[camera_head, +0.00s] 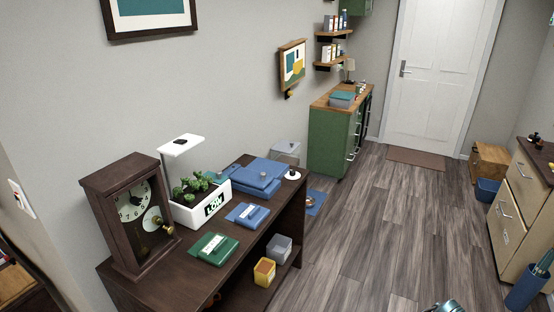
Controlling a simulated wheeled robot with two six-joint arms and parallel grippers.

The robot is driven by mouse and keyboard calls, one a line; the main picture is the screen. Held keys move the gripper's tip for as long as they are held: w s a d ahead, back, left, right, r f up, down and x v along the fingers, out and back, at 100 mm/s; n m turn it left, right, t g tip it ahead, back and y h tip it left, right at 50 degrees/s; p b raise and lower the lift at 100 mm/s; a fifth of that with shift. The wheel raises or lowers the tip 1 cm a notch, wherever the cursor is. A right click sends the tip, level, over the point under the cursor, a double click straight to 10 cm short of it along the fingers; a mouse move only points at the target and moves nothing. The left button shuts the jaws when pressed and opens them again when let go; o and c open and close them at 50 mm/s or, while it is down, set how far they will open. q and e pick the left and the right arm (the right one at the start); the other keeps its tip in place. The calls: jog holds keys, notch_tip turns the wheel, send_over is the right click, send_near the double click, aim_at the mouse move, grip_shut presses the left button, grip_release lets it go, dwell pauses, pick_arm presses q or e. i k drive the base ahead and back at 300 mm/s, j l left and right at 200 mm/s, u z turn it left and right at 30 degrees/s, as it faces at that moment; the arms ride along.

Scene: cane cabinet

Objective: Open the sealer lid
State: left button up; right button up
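No part is clearly marked as the sealer. A blue box-like device with a broad flat top (262,172) lies at the far end of the dark wooden table (228,240) and may be it. Its top looks lowered over its base, though the gap is too small to judge. Smaller flat cases, one blue (247,215) and one green (213,249), lie nearer on the same table.
A wooden clock (130,215) and a white planter (200,205) stand on the table's left side. Yellow (264,271) and grey (279,248) bins sit on its lower shelf. A green cabinet (329,141) stands beyond. The wooden floor (385,225) is mostly clear.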

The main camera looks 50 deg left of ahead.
aim_at(258, 179)
jog(key=i+u, duration=0.3)
jog(key=u, duration=0.2)
jog(key=i+u, duration=0.3)
jog(key=u, duration=0.2)
jog(key=i+l+u, duration=0.2)
jog(key=u, duration=0.3)
jog(key=i+l+u, duration=0.3)
jog(key=u, duration=0.15)
jog(key=i+l+u, duration=0.35)
jog(key=u, duration=0.15)
jog(key=i+l+u, duration=0.25)
jog(key=l+u, duration=0.2)
